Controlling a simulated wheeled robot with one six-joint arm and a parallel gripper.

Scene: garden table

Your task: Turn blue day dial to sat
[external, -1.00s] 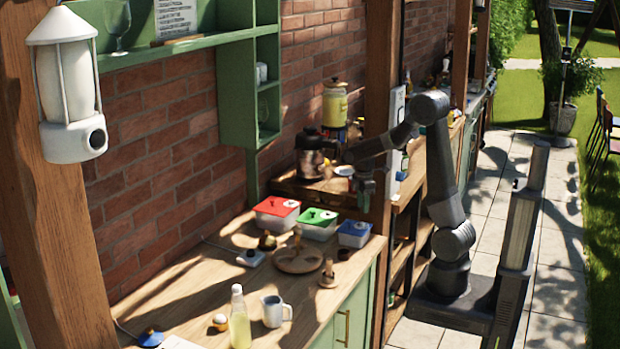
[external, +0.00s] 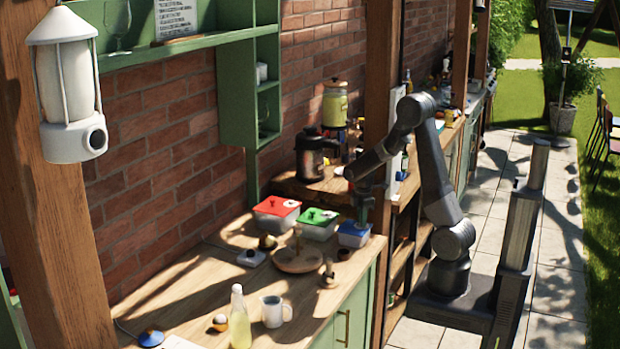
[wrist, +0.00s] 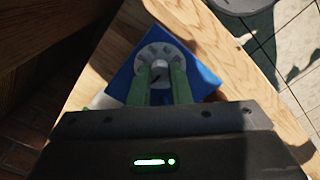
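The blue-lidded box (external: 354,238) stands at the right end of the row on the wooden counter. In the wrist view its blue lid (wrist: 205,82) carries a round grey day dial (wrist: 160,52) with marks around its rim and a small dark pointer line. The day marks are too small to read. My gripper (external: 362,215) points down just above this lid. In the wrist view my gripper's green fingers (wrist: 161,80) are apart, one on each side of the dial's middle. I cannot tell whether they touch the knob.
A green-lidded box (external: 318,222) and a red-lidded box (external: 276,214) stand to the left. A round wooden board (external: 298,262), a small wooden item (external: 328,274), a white mug (external: 273,311) and a bottle (external: 239,318) stand nearer. A wooden post (external: 379,80) rises close behind.

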